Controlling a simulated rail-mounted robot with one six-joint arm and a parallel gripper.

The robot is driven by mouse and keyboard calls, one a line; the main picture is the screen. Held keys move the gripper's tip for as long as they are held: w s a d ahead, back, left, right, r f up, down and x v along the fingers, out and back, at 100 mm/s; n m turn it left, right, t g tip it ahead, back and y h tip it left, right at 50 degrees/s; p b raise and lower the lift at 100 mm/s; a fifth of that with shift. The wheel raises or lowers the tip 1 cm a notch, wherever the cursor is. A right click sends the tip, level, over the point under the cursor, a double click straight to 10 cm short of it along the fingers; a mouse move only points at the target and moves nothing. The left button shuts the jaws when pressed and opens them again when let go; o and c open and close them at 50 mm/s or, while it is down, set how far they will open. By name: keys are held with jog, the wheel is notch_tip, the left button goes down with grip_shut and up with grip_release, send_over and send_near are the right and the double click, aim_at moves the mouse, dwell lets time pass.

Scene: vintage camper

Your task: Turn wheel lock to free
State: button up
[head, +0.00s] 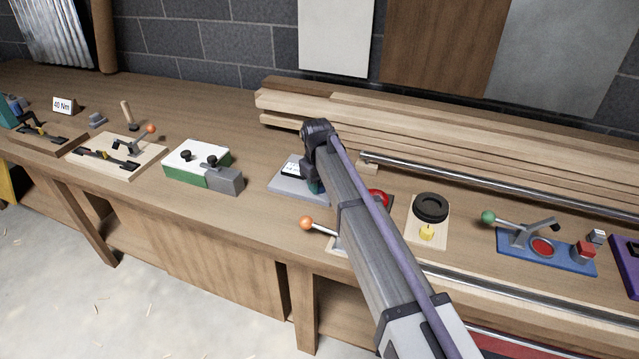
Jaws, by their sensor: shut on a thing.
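My arm reaches from the bottom right up to a dark wrist (318,130) above a grey plate (285,187) on the workbench. The jaws are hidden behind my arm, so their hold does not show. The grey plate bears a small white label (291,168) and a dark teal part (315,186), mostly covered by my arm. This may be the wheel lock, but its shape and setting cannot be made out.
An orange-knobbed lever (307,223) and a red part (378,198) flank my arm. A green-white box (197,166) stands left; a blue lever fixture (520,252) stands right. Stacked planks (400,135) and a metal rod (480,178) lie behind.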

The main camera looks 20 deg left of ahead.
dwell(0.3)
jog(key=o, duration=0.9)
jog(key=shift+o, duration=0.2)
notch_tip(320, 180, up, 11)
jog(key=p, duration=1.1)
jog(key=shift+s+a, duration=0.15)
jog(key=shift+s, duration=0.1)
jog(key=shift+f, duration=0.15)
